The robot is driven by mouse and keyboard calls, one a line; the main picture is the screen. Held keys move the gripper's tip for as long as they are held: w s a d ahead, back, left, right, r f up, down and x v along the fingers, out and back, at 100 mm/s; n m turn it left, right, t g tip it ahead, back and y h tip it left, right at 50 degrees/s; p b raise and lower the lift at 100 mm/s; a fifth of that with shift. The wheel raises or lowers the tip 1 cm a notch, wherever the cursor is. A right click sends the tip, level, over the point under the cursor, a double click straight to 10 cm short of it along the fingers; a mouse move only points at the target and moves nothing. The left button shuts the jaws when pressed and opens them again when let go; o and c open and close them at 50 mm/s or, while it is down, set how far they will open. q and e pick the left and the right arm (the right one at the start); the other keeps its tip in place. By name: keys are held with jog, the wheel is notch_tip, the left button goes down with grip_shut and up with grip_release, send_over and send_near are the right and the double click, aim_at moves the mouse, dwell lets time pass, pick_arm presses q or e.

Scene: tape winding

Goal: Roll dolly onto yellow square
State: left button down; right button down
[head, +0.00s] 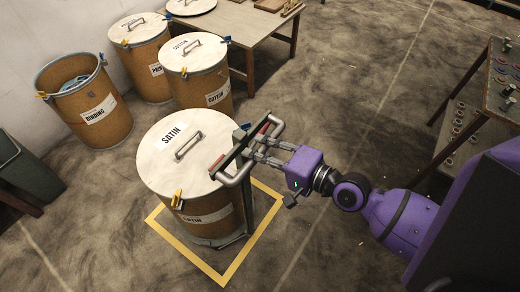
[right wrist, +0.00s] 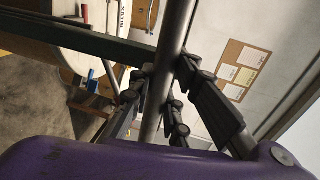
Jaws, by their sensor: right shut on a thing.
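The dolly (head: 246,190) is an upright dark frame with a bent grey metal handle, carrying a lidded drum marked SATIN (head: 160,175). The drum stands over the yellow square (head: 267,238), a taped outline on the floor. The tape shows in front and to the right; its far part is hidden behind the drum. My right gripper (head: 262,150) is shut on the dolly handle (head: 232,180). The right wrist view shows its fingers (right wrist: 160,95) around the grey handle tube (right wrist: 165,70). My left gripper is in neither view.
Drums marked BINDING (head: 85,117) and COTTON (head: 200,92), and another drum (head: 143,72), stand behind the SATIN drum. A wooden table (head: 262,30) is at the back. A rack of tape rolls (head: 480,112) stands at the right. The floor between is clear.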

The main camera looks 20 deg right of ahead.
jog(key=c, duration=1.6)
grip_release()
jog(key=shift+c, duration=0.2)
jog(key=v, duration=1.2)
jog(key=shift+f, duration=0.15)
